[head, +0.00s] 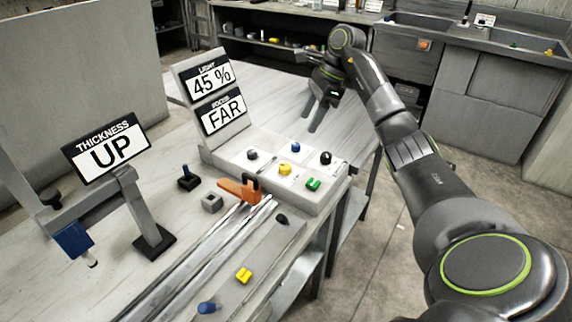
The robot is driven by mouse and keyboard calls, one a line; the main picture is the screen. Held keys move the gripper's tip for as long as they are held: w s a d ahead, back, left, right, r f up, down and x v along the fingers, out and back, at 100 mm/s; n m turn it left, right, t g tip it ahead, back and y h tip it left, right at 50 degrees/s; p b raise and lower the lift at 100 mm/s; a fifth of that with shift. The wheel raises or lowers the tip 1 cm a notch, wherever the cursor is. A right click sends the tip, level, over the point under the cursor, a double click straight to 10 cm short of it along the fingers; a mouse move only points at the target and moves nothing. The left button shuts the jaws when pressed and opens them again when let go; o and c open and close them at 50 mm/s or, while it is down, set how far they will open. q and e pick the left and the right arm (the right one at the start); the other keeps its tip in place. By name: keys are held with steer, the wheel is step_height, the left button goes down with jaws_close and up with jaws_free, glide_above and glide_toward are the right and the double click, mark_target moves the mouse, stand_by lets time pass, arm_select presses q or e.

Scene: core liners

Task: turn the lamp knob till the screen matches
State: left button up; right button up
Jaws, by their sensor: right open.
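A grey console (225,153) stands on the bench with a screen reading "LIGHT 45 %" (211,79) above a screen reading "FOCUS FAR" (223,112). Its sloping top carries a dark knob (252,154), a blue knob (295,147), a yellow knob (285,170), a black knob (326,158) and a green piece (313,184). I cannot tell from the labels which one is the lamp knob. My right gripper (311,118) is open and empty, above the bench behind the console, apart from the knobs. My left gripper is out of view.
A "THICKNESS UP" sign (108,149) stands on a post at the left. An orange clamp (238,190) and metal rails (205,255) lie in front of the console. A yellow piece (244,275) and a blue piece (209,307) are nearer. The bench behind the console is clear.

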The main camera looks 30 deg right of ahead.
steer(key=b, duration=0.3)
glide_toward(285, 166)
steer(key=v, duration=0.3)
steer(key=b+x, duration=0.4)
steer(key=x, duration=0.1)
steer(key=shift+f, duration=0.35)
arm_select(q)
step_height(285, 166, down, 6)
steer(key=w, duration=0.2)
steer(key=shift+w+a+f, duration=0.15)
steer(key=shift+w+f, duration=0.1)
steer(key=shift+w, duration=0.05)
arm_select(e)
steer(key=shift+x, duration=2.95)
steer(key=c, duration=1)
steer(key=shift+o, duration=0.2)
